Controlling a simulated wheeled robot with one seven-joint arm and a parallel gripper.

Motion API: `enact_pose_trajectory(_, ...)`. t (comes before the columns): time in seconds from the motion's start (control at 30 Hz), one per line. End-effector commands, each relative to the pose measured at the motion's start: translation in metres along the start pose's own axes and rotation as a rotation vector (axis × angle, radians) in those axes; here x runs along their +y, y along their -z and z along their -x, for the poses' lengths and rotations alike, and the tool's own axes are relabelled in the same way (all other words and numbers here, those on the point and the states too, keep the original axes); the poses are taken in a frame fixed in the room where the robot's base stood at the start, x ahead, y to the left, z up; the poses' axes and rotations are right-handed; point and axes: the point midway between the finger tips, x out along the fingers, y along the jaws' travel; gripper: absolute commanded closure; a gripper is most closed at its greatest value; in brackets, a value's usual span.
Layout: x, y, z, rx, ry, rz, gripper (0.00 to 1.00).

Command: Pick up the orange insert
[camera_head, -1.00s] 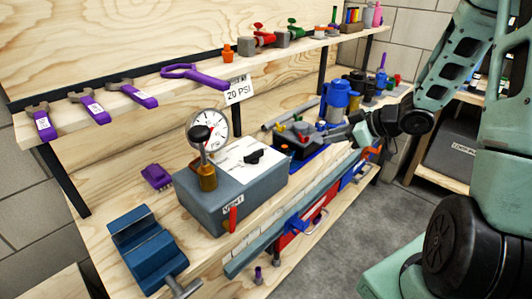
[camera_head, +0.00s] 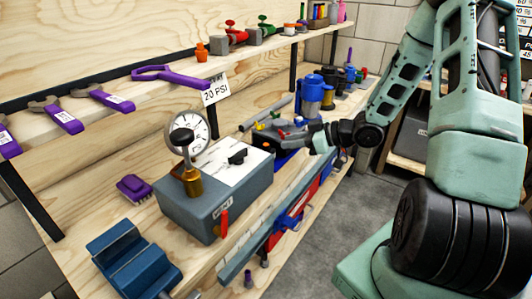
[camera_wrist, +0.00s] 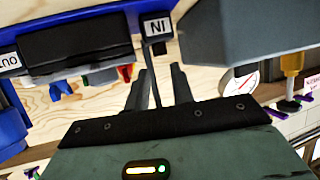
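A small orange piece (camera_head: 201,52), which looks like the orange insert, stands upright on the upper shelf at its left-middle part. It is well apart from my gripper. My gripper (camera_head: 284,137) reaches in from the right, low over the bench by the dark box with coloured knobs. In the wrist view, the two fingers of my gripper (camera_wrist: 160,85) are apart with nothing clearly held between them. A dark upright below an "IN" sign (camera_wrist: 157,27) shows between the fingers. I cannot make out the orange piece in the wrist view.
A grey box (camera_head: 215,205) with a gauge (camera_head: 187,139) stands on the bench left of my gripper. A blue vise (camera_head: 133,258) is at the front left. Purple wrenches (camera_head: 168,75) lie on the upper shelf (camera_head: 120,88).

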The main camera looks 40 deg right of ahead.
Motion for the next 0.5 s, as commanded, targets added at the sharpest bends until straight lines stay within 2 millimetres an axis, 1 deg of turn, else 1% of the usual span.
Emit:
enact_pose_trajectory(0.03, 0.000, 0.000, -0.006, 0.001, 0.001, 0.000, 0.76)
enact_pose_trajectory(0.17, 0.000, 0.000, -0.013, 0.000, 0.001, 0.001, 0.76)
enact_pose_trajectory(0.27, 0.000, -0.001, -0.022, 0.000, 0.001, -0.001, 0.76)
enact_pose_trajectory(0.4, -0.001, -0.002, -0.044, 0.000, 0.003, -0.001, 0.76)
enact_pose_trajectory(0.5, -0.001, -0.002, -0.056, 0.000, 0.001, 0.000, 0.76)
